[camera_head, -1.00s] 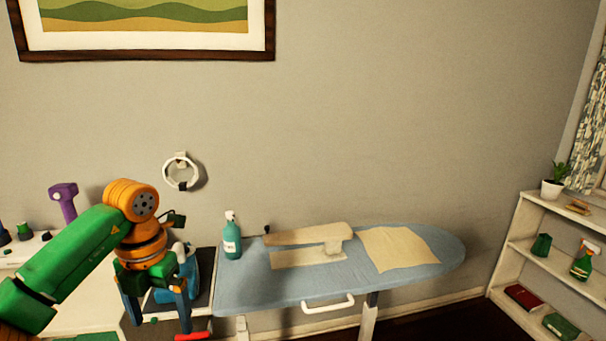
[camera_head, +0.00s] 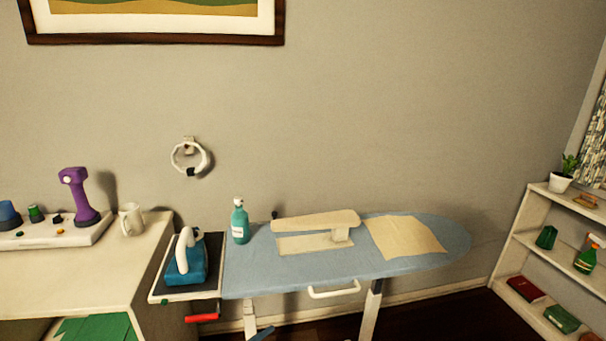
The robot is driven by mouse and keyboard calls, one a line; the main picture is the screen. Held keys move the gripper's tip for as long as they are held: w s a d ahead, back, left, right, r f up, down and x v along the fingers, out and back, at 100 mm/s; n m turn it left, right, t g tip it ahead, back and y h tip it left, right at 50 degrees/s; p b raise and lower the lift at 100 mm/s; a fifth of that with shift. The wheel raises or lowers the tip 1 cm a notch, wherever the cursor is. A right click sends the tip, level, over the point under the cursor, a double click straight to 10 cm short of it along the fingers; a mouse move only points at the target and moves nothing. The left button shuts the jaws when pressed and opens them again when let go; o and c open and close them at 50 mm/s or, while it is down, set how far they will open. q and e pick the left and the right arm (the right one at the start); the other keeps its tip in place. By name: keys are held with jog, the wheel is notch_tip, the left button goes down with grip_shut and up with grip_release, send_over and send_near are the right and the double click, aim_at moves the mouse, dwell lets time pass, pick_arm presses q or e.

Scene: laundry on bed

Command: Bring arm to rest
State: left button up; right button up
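Almost nothing of my arms shows in the head view. A small blue tip (camera_head: 262,333) at the bottom edge looks like a finger of my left gripper, below the ironing board. Its opening cannot be seen. My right gripper is out of view. The blue iron (camera_head: 185,268) with a white handle rests on the dark iron rest (camera_head: 208,247) at the left end of the ironing board (camera_head: 290,278). No gripper touches it.
A teal bottle (camera_head: 240,222), a beige sleeve board (camera_head: 315,220) and a beige cloth (camera_head: 405,236) are on the board. A white mug (camera_head: 131,219) and a purple device (camera_head: 80,196) stand on the left cabinet (camera_head: 85,275). A white shelf (camera_head: 515,253) is at right.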

pick_arm(q)
jog(key=s+a+f+n+g+y, duration=0.1)
jog(key=s+a+f+n+y, duration=0.35)
jog(key=s+f, duration=0.35)
jog(key=s+a+f+n+g+y, duration=0.25)
jog(key=s+f+n, duration=0.25)
jog(key=f, duration=0.5)
jog(key=s+a+f+n+g+y, duration=0.1)
jog(key=s+f+n+g, duration=0.2)
jog(key=s, duration=1.1)
jog(key=s+a+f+n+g+y, duration=0.1)
jog(key=s+f, duration=0.6)
jog(key=s, duration=0.7)
jog(key=a+n+g, duration=0.1)
jog(key=n+g, duration=0.1)
jog(key=g, duration=0.1)
jog(key=shift+s+g+y, duration=0.3)
jog(key=shift+g+y, duration=0.05)
jog(key=shift+y, duration=0.05)
jog(key=shift+a+f, duration=0.1)
